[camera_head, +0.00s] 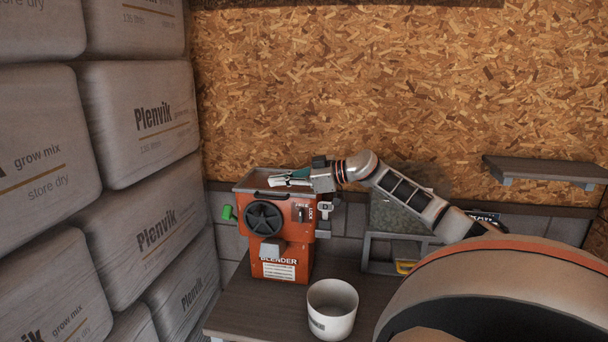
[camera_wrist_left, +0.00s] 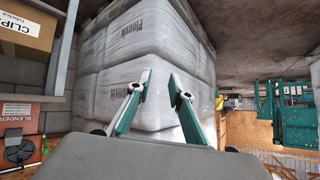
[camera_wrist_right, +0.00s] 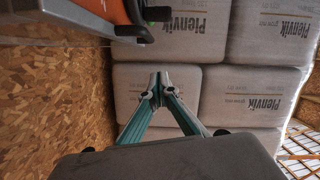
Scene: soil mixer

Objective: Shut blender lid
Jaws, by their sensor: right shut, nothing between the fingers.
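The orange blender (camera_head: 285,233) stands on the bench in the head view, with a black hand wheel on its front. Its grey top (camera_head: 252,181) looks flat, with a black handle (camera_head: 284,195) along the front edge. I cannot tell whether the lid is fully down. My right gripper (camera_head: 274,180) is shut and empty, reaching in from the right over the top. In the right wrist view its fingertips (camera_wrist_right: 159,76) meet, and part of the blender (camera_wrist_right: 95,10) shows above them. My left gripper (camera_wrist_left: 161,82) is open and empty, away from the blender (camera_wrist_left: 18,152).
A white bucket (camera_head: 332,312) stands on the bench (camera_head: 262,308) in front of the blender. A grey frame (camera_head: 372,262) is to its right. Stacked Plenvik bags (camera_head: 140,105) fill the left side. A wall shelf (camera_head: 545,170) juts out at right.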

